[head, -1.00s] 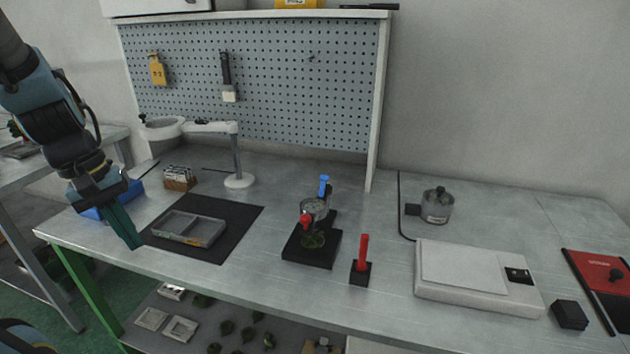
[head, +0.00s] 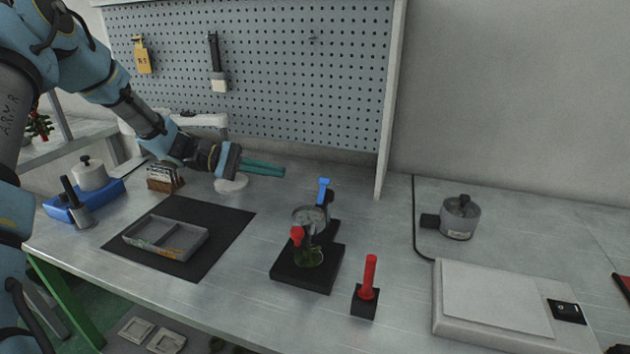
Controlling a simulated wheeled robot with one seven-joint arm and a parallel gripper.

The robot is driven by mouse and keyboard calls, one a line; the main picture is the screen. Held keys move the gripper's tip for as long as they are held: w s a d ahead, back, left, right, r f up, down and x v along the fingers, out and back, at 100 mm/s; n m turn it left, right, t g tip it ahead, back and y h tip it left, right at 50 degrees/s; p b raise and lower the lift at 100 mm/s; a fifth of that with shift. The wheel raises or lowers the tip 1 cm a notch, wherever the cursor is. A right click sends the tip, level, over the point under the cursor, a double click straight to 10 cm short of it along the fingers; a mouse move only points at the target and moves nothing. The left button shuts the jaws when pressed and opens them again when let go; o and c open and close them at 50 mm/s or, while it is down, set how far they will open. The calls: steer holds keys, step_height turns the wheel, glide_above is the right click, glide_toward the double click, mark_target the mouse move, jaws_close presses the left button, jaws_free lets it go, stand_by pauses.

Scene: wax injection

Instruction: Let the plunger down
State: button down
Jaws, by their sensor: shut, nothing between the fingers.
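The wax injector (head: 309,247) stands on a black base plate (head: 293,276) near the middle of the bench. It has a round clear-grey chamber (head: 309,216), a red knob (head: 296,235) at its front and a green part at its foot. A blue handle (head: 324,190) stands up at its back; I cannot tell for certain which part is the plunger. My gripper (head: 284,172) is shut and empty, with teal fingers pointing right. It is above the bench, left of the blue handle and apart from it.
A red-handled tool (head: 369,277) stands upright in a black block right of the injector. A grey divided tray (head: 165,240) lies on a black mat (head: 226,232) at left. A pot (head: 460,217) and a white flat device (head: 492,297) are at right. A pegboard (head: 270,75) rises behind.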

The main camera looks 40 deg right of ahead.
mark_target(322, 191)
steer(key=p+x, duration=0.3)
steer(key=x, duration=0.7)
steer(key=shift+p, duration=0.3)
steer(key=shift+f+b, duration=0.1)
steer(key=shift+b, duration=0.3)
steer(key=shift+s+a+b, duration=0.1)
steer(key=shift+b, duration=0.2)
